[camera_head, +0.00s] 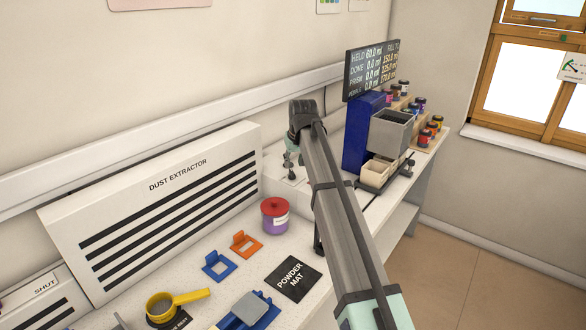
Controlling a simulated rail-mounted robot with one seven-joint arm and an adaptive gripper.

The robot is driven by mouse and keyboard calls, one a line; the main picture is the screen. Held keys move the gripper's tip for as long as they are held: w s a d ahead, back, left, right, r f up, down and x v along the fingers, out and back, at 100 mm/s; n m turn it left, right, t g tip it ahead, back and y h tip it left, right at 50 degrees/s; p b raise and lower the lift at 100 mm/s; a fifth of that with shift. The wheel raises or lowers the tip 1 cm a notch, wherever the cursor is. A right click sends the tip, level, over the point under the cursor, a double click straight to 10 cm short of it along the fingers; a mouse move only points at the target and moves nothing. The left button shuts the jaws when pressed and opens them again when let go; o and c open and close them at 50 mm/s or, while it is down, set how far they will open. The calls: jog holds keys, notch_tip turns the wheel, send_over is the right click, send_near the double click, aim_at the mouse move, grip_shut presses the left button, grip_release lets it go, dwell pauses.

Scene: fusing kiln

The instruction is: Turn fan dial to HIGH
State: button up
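A fan dial is not clearly visible in the head view. The large white dust extractor (62,222), with black slots and its name on the front, stands along the wall at left. Just right of it is a small white surface, partly behind my arm. My arm reaches up from the bottom right and bends down at its far end. A small grey part (290,160) below that bend, over the white surface, looks like my gripper. It is too small and partly hidden to tell its fingers' state or any contact.
A purple jar with a red lid (275,216) stands near the arm. A black powder mat (297,279), orange stand (245,244), blue stand (218,266) and yellow-handled sieve (180,301) lie on the bench. A grey hopper (391,133) and several small jars are behind right.

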jog(key=a+v, duration=0.1)
jog(key=v, duration=0.5)
jog(key=shift+s+d+r, duration=0.2)
jog(key=shift+d+r, duration=0.2)
jog(key=shift+d, duration=0.15)
